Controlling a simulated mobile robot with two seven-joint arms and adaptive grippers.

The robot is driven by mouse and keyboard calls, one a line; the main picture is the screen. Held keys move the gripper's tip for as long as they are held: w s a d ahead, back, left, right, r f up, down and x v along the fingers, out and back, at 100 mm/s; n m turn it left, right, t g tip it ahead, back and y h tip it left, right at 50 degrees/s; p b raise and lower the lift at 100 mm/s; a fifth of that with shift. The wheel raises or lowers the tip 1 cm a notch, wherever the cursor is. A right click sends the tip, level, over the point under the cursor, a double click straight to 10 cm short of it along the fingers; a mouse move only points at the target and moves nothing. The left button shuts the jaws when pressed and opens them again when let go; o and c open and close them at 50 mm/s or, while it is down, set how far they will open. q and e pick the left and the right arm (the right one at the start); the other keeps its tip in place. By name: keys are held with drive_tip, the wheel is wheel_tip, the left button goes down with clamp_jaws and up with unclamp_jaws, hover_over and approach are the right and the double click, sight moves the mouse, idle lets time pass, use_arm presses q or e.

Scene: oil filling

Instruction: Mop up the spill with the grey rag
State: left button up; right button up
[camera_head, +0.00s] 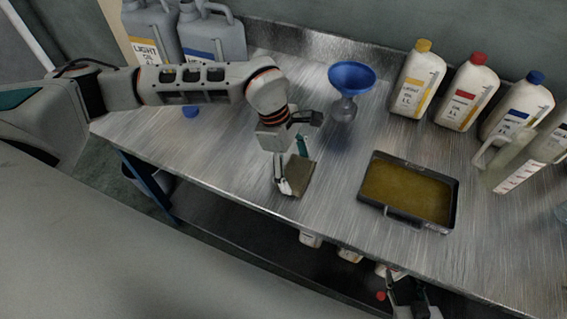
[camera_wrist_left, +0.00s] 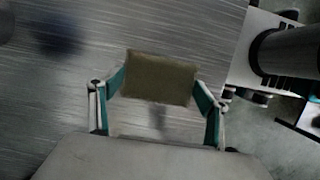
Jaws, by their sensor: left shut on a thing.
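The rag (camera_head: 299,180) shows as a small flat grey-brown piece above or on the metal workbench (camera_head: 225,160). My left gripper (camera_head: 293,170) is shut on it, with a finger at each side. In the left wrist view the rag (camera_wrist_left: 160,78) spans between the two green-padded fingertips of the left gripper (camera_wrist_left: 161,84). I cannot tell whether the rag touches the bench top. No spill stands out on the visible bench top; any part under the rag is hidden. My right gripper (camera_head: 412,297) is low at the bottom right, below the bench's front edge, partly cut off.
A dark tray (camera_head: 407,222) of yellow-brown oil stands right of the rag. A blue funnel (camera_head: 351,77) is behind it. Several white bottles, including a yellow-capped one (camera_head: 417,80), and a clear jug (camera_head: 508,160) stand at the right. Grey canisters (camera_head: 213,40) stand back left.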

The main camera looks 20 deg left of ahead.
sight(323, 172)
use_arm(q)
drive_tip(key=d, duration=0.5)
drive_tip(key=shift+d+b, duration=0.2)
drive_tip(key=shift+b, duration=0.1)
drive_tip(key=w+a, duration=0.1)
drive_tip(key=a, duration=0.2)
drive_tip(key=w+a, duration=0.1)
drive_tip(key=a, duration=0.2)
drive_tip(key=w+a, duration=0.2)
drive_tip(key=a, duration=0.2)
drive_tip(key=d+b, duration=0.1)
drive_tip(key=d, duration=0.9)
drive_tip(key=shift+s+a+p, duration=0.2)
drive_tip(key=shift+s+a, duration=0.15)
drive_tip(key=shift+a, duration=0.5)
drive_tip(key=shift+s+a+p, duration=0.25)
drive_tip(key=shift+s+a, duration=0.05)
drive_tip(key=shift+a, duration=0.5)
drive_tip(key=shift+s+a+p, duration=0.2)
drive_tip(key=shift+s+a, duration=0.15)
drive_tip(key=shift+a, duration=0.5)
drive_tip(key=shift+r+p, duration=2.05)
drive_tip(key=shift+r, duration=1.5)
